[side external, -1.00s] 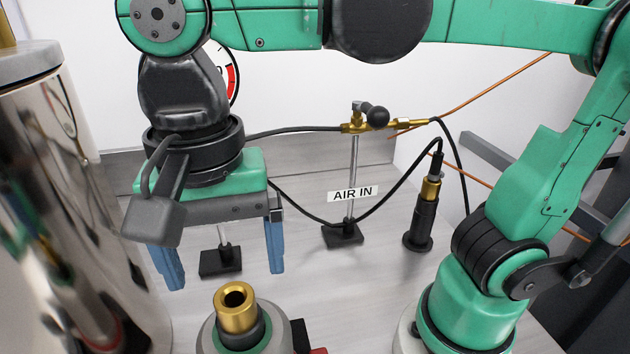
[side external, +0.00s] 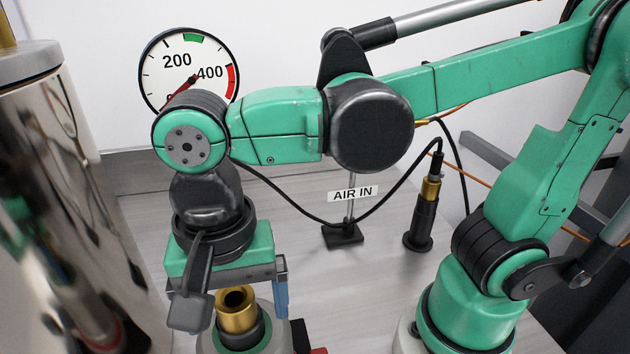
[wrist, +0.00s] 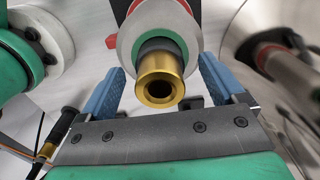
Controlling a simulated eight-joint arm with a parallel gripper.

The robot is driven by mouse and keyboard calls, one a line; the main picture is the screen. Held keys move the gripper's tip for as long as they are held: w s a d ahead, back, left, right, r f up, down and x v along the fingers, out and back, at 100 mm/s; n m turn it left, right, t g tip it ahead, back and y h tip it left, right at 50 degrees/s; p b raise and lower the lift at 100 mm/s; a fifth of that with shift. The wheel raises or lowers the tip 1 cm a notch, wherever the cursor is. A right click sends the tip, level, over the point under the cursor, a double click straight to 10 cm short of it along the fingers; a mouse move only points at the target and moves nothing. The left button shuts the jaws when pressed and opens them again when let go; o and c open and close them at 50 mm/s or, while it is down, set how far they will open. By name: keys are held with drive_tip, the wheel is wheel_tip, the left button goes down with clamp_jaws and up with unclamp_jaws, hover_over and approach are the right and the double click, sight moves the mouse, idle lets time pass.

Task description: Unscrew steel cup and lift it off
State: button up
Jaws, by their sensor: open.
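A gold-coloured hollow cup (side external: 237,312) stands upright on a dark collar (side external: 243,334) on a round grey base with a green ring. It looks brass rather than steel. The wrist view shows the cup (wrist: 160,82) open end towards the camera. My gripper (wrist: 161,66) is open and empty, pointing down. Its blue fingers stand on either side of the cup and collar, with visible gaps. In the side view the right finger (side external: 281,297) shows beside the cup, and the wrist camera block hides most of the left one.
A tall polished steel cylinder (side external: 75,210) stands close on the left. A pressure gauge (side external: 188,70) is on the back wall. An AIR IN stand (side external: 342,236) and a black post with a brass fitting (side external: 422,215) stand behind, joined by a black hose. Bench between them is clear.

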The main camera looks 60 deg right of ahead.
drive_tip(key=shift+f, duration=0.85)
drive_tip(key=shift+r, duration=0.2)
idle(0.4)
drive_tip(key=m, duration=0.8)
drive_tip(key=shift+m, duration=0.4)
drive_tip(key=m, duration=0.3)
drive_tip(key=shift+m, duration=0.3)
drive_tip(key=m, duration=0.4)
drive_tip(key=shift+m, duration=0.4)
drive_tip(key=shift+w+d+m, duration=0.15)
drive_tip(key=shift+d+m, duration=0.05)
drive_tip(key=shift+m, duration=0.1)
